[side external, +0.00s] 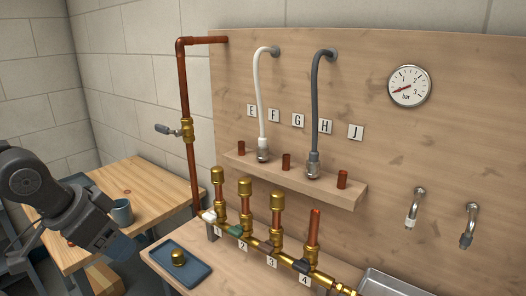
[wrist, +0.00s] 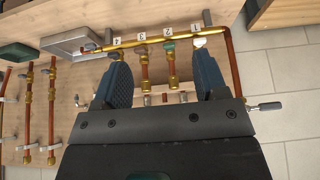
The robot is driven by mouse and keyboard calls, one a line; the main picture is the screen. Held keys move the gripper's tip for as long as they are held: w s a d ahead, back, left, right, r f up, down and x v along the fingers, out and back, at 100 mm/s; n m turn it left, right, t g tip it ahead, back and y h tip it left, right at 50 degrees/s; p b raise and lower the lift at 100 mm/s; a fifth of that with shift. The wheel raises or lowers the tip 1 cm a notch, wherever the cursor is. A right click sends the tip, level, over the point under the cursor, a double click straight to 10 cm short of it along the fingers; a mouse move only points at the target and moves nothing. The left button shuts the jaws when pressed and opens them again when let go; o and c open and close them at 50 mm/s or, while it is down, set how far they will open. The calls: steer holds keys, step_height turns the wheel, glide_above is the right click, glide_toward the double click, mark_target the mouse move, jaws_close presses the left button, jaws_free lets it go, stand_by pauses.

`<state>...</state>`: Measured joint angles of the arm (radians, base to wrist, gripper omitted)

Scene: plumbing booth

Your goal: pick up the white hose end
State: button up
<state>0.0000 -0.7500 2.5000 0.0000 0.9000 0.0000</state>
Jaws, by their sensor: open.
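The white hose (side external: 261,95) comes out of the wooden back board and hangs down to a small shelf. Its end, a metal fitting (side external: 263,155), sits upright on the shelf between copper stubs. My gripper (side external: 118,247) is at the lower left in the side view, well apart from the hose and lower than the shelf. In the wrist view its two blue fingers (wrist: 161,82) are spread wide with nothing held between them. The white hose end cannot be made out clearly in the wrist view; small fittings show between the fingers.
A grey hose (side external: 318,100) stands on the same shelf (side external: 330,191), to the right. The brass manifold (side external: 258,243) with capped risers runs below and in front of the shelf. A copper pipe (side external: 190,90) rises at the left.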

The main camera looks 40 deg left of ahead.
steer(key=shift+o, duration=0.3)
step_height(320, 180, up, 12)
steer(key=n+y, duration=0.3)
steer(key=n, duration=0.2)
glide_above(263, 146)
steer(key=s+d, duration=0.1)
steer(key=s, duration=0.3)
steer(key=x, duration=0.8)
steer(key=shift+d, duration=0.35)
steer(key=x, duration=0.4)
steer(key=shift+s+d+f, duration=0.1)
steer(key=shift+s+f, duration=0.05)
steer(key=shift+f, duration=0.4)
steer(key=shift+w+f, duration=0.25)
steer(key=shift+f, duration=0.1)
